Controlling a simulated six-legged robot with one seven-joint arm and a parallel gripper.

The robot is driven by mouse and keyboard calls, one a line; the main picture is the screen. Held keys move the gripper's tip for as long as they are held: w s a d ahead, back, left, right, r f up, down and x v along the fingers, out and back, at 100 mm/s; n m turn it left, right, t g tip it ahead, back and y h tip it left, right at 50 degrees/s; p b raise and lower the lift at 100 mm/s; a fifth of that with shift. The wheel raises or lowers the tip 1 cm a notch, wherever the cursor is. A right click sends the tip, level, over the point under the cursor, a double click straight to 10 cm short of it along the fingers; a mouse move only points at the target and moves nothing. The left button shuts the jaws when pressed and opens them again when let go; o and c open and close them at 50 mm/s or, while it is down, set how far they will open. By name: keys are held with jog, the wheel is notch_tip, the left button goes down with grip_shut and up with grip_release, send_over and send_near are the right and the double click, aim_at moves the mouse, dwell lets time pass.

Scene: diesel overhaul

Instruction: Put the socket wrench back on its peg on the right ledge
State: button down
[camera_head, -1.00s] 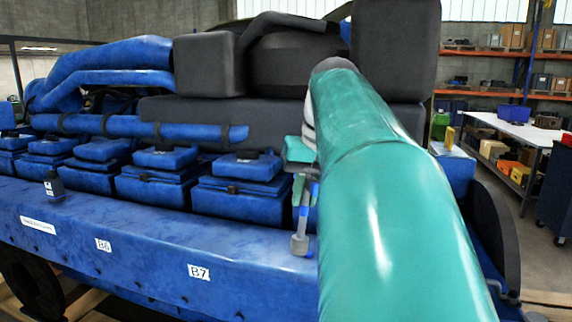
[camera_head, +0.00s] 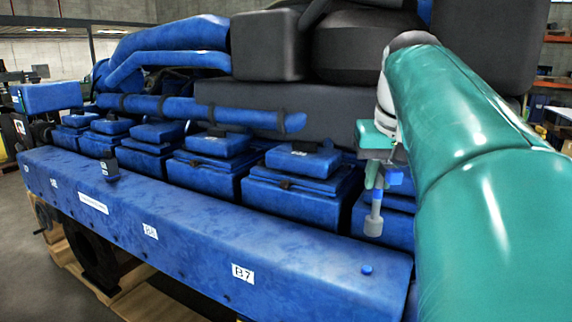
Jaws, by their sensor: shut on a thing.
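My gripper (camera_head: 381,178) is at the right of the view, at the end of my green arm. It is shut on the socket wrench (camera_head: 374,218), a grey tool with a thicker lower end. The wrench hangs roughly upright, and its upper part is hidden by the fingers. In the picture, it appears above the right part of the long blue ledge (camera_head: 300,255). A small blue knob (camera_head: 367,269), possibly the peg, stands on the ledge below the wrench and slightly left. The wrench and knob appear apart; the depth between them is hard to tell.
Several blue box-shaped covers (camera_head: 300,190) line the engine behind the ledge. A small black object (camera_head: 109,168) stands on the ledge at the left. Labels, including B7 (camera_head: 242,273), mark its front. My arm hides much of the right side. The ledge between black object and knob is clear.

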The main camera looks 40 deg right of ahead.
aim_at(375, 218)
jog(key=f, duration=0.5)
jog(key=shift+a, duration=0.3)
jog(key=shift+d+f, duration=0.1)
jog(key=shift+f, duration=0.8)
jog(key=shift+s, duration=0.2)
jog(key=shift+f, duration=0.15)
jog(key=shift+f, duration=1)
jog(key=c, duration=0.7)
grip_release()
